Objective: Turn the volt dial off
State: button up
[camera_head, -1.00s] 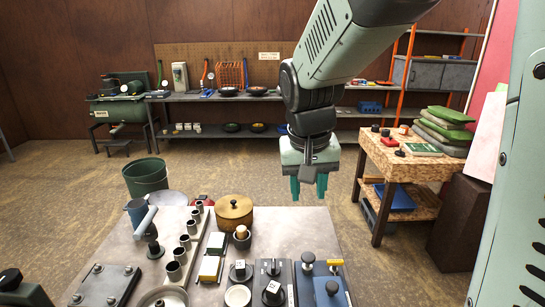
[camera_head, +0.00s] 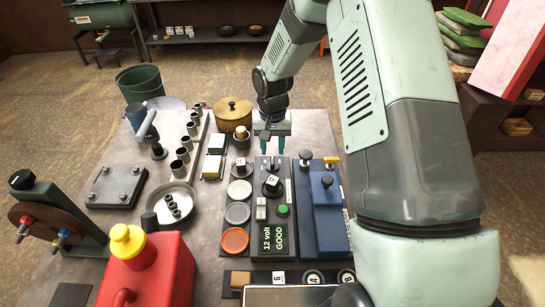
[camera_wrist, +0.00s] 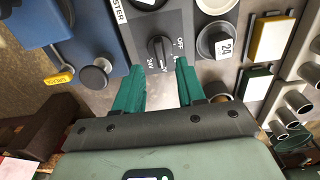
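The volt dial is a round black knob (camera_wrist: 160,48) on a dark tester panel in the wrist view. OFF and 24V are printed beside it; I cannot tell for sure which mark it points at. My gripper (camera_head: 272,142) hangs over the far end of the tester panel (camera_head: 273,242). In the wrist view my gripper's two green fingers (camera_wrist: 163,72) are apart, with the dial just beyond the gap between their tips. Nothing is held. The panel's display (camera_head: 272,237) reads "12 volt GOOD". In the head view the dial is hard to make out below the fingers.
A blue unit (camera_head: 327,215) with a black knob stands right of the panel. A labelled block (camera_head: 272,183) sits on the panel.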

aim_at(272, 160)
notch_tip(272, 160, down, 5)
jog(key=shift+f, duration=0.1)
dwell(0.3)
grip_shut()
